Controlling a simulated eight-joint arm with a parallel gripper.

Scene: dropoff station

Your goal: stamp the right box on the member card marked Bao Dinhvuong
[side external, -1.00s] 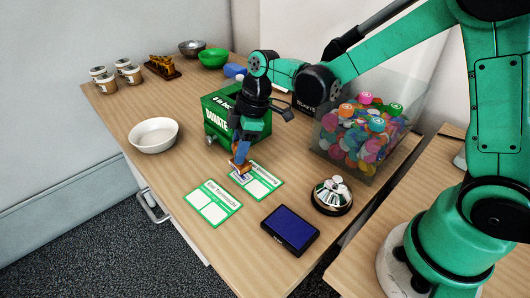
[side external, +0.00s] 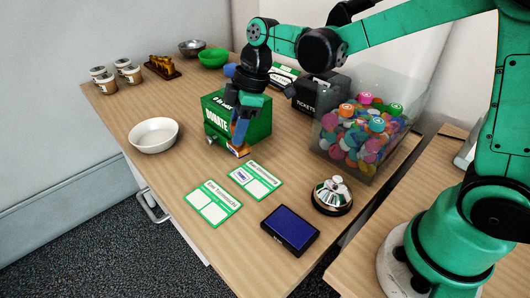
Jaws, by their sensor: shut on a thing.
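Two green-and-white member cards lie flat on the table. The far card (side external: 262,188) has a name on its green band that is too small to read surely. A small dark blue mark (side external: 241,175) shows in its left box; its right box looks blank. The near card (side external: 212,209) has a different name and two blank boxes. My gripper (side external: 240,147) is shut on a stamp (side external: 241,153) with an orange-brown part showing, low beside the donation box and just behind the far card. A blue ink pad (side external: 290,229) in a black case lies at the front right.
A green donation box (side external: 258,128) stands right behind my gripper. A white bowl (side external: 153,135) is to the left.

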